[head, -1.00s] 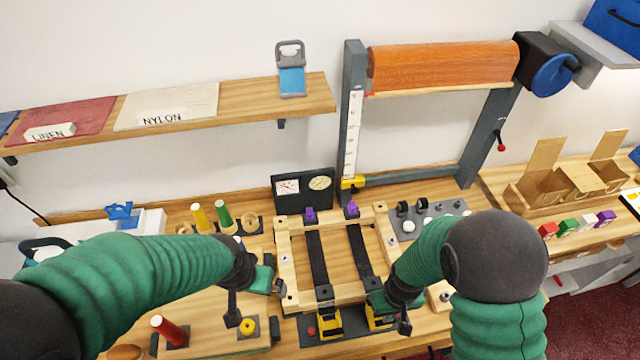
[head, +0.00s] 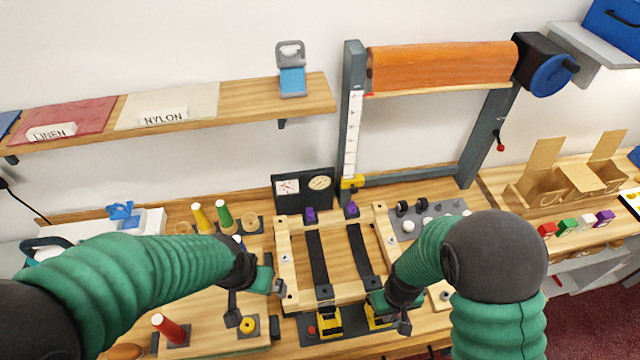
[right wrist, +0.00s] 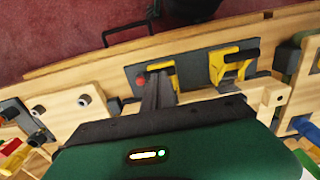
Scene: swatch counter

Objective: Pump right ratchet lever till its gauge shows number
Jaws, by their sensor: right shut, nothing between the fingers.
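Two yellow-and-black ratchets sit at the near end of the wooden frame, each with a dark strap. The right ratchet (head: 379,321) is partly hidden by my right gripper (head: 370,308); in the right wrist view it is the left yellow one (right wrist: 163,68). The left ratchet (head: 329,322) stands beside it. In the right wrist view, my right gripper's shut, empty fingers (right wrist: 157,88) overlap the right ratchet; I cannot tell if they touch. My left gripper (head: 278,287) is by the frame's left side.
The wooden frame (head: 284,252) carries purple clamps (head: 351,209) at its far end. A grey plate with knobs (head: 455,208) lies to its right. A red peg (head: 168,328) stands near left.

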